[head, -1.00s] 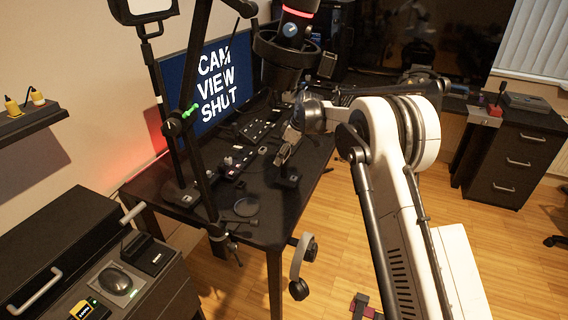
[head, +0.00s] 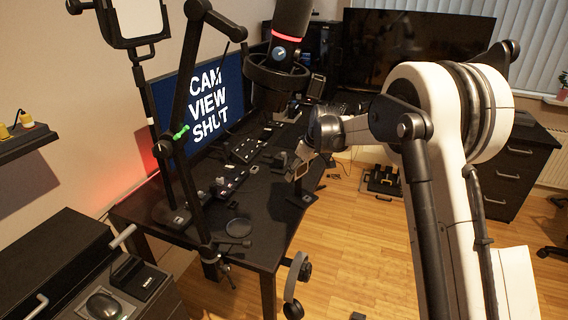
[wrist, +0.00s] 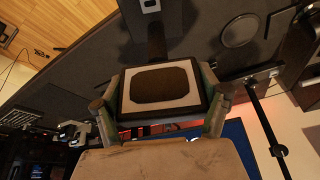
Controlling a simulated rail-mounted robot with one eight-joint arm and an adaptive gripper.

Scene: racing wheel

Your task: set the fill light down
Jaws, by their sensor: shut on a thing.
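The fill light (wrist: 161,86) looks like a small dark block with a pale square frame around a dark brown panel. In the wrist view it sits between the two fingers of my gripper (wrist: 161,110), which is shut on it. In the head view my gripper (head: 301,163) is over the right part of the black desk (head: 262,250), close to its edge. The light is small and partly hidden there. I cannot tell whether it touches the desk top.
A microphone on a boom arm (head: 277,75) hangs close to my gripper. A monitor (head: 210,100), a panel lamp (head: 138,20) and control boxes (head: 228,180) stand to the left. A round black disc (head: 238,228) lies near the front edge. Headphones (head: 294,280) hang at the desk's corner.

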